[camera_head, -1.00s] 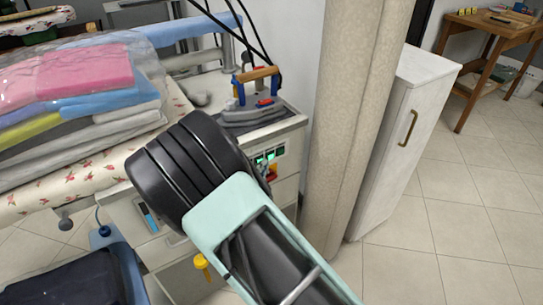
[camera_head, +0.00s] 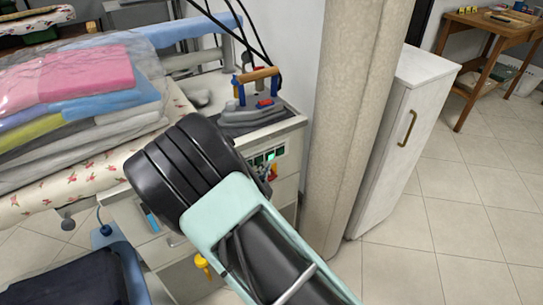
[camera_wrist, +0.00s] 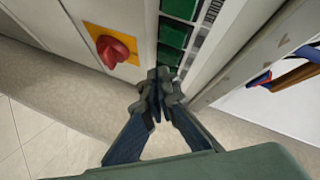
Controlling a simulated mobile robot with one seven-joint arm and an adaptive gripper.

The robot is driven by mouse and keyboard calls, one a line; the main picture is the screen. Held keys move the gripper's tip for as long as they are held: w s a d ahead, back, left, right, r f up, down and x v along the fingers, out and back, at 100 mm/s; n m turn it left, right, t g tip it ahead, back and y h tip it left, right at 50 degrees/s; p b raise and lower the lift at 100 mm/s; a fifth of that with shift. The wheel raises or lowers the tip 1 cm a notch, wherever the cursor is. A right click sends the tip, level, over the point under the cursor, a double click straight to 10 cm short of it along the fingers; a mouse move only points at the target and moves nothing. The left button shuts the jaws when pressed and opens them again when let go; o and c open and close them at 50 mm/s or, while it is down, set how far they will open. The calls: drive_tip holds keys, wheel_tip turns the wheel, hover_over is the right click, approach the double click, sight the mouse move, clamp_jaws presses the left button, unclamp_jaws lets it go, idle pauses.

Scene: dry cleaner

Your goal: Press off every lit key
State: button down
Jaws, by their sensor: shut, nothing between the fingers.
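A column of green keys is on the pale front panel of the ironing unit. In the wrist view an upper key (camera_wrist: 180,8), a middle key (camera_wrist: 173,33) and a lower key (camera_wrist: 168,56) show as dark green, with no clear glow. In the head view one key (camera_head: 271,156) looks bright green; its neighbours look darker and small. My gripper (camera_wrist: 157,84) is shut and empty, its tips just below the lower key. I cannot tell whether they touch the panel. In the head view my arm hides most of the gripper.
A red knob on a yellow plate (camera_wrist: 113,50) sits left of the keys. An iron (camera_head: 252,100) stands on top of the unit. A beige pillar (camera_head: 350,120) and white cabinet (camera_head: 390,130) stand to the right. Bagged folded laundry (camera_head: 80,90) lies at left.

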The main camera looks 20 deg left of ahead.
drive_tip(key=s+d+p, duration=0.2)
drive_tip(key=s+d, duration=0.2)
drive_tip(key=shift+d, duration=0.3)
idle(0.3)
idle(0.3)
